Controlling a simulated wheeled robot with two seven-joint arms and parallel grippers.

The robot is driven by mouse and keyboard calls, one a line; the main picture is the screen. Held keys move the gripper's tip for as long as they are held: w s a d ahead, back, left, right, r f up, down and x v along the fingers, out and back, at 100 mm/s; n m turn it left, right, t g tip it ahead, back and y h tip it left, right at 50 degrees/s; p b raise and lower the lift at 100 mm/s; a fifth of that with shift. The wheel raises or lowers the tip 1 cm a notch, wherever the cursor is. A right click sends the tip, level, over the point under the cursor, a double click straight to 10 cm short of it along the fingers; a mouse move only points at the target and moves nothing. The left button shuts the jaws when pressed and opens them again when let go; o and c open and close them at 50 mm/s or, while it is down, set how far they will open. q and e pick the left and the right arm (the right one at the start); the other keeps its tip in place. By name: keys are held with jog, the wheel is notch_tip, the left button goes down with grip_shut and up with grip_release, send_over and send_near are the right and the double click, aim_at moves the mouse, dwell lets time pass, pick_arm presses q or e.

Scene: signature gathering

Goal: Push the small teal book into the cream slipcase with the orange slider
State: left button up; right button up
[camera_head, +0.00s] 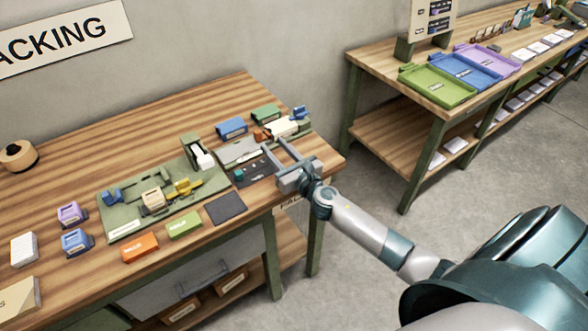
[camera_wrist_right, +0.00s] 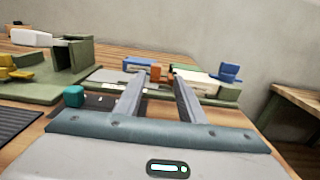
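My right gripper (camera_head: 273,149) is open and reaches over the right end of the wooden bench, its fingers apart with nothing seen between them. A small teal block (camera_head: 239,174), seemingly the teal book, rests on a dark panel; it also shows left of the fingers in the right wrist view (camera_wrist_right: 74,96). The orange slider (camera_head: 262,135) sits beyond the fingertips, left of the cream slipcase (camera_head: 284,128). In the right wrist view the orange slider (camera_wrist_right: 156,73) and slipcase (camera_wrist_right: 197,82) are beyond the fingers, which partly hide them. My left gripper is not in view.
A blue piece (camera_head: 300,112) stands at the slipcase's right end. Blue (camera_head: 231,127) and green (camera_head: 266,113) boxes stand behind. A green fixture board (camera_head: 123,222) with a yellow part (camera_head: 184,187) lies left. Orange and green boxes and a dark pad (camera_head: 225,208) line the front.

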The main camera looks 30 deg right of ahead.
jog(key=s+b, duration=0.1)
jog(key=s, duration=0.8)
jog(key=shift+s+d+b, duration=0.1)
jog(key=shift+s+b, duration=0.25)
